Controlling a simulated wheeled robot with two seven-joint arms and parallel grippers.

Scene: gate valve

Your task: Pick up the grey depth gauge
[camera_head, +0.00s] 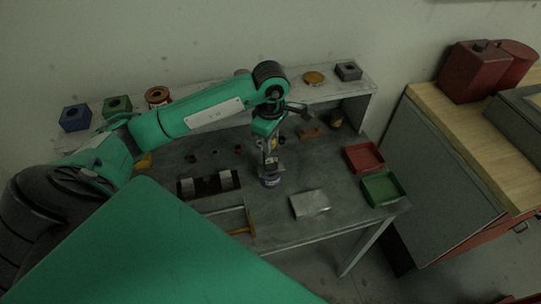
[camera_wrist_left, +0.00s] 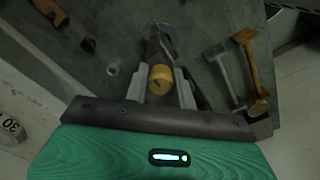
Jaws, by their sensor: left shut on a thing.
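My left gripper (camera_head: 269,163) is over the middle of the grey table. In the left wrist view its two grey fingers (camera_wrist_left: 161,88) are shut on a yellow round-ended piece (camera_wrist_left: 160,78). A dark grey part (camera_wrist_left: 160,43) shows just beyond that piece; I cannot tell whether they are joined. In the head view a grey round-based thing (camera_head: 270,182) is right under the fingers. A grey T-shaped tool (camera_wrist_left: 225,72), possibly the grey depth gauge, lies beside an orange T-shaped tool (camera_wrist_left: 250,63), apart from the fingers. My right gripper is not in view.
A dark block with pale pieces (camera_head: 208,184) lies left of the gripper. A pale flat block (camera_head: 310,203) lies to its right. A red tray (camera_head: 364,158) and a green tray (camera_head: 382,188) are at the right edge. A raised shelf (camera_head: 325,92) runs behind.

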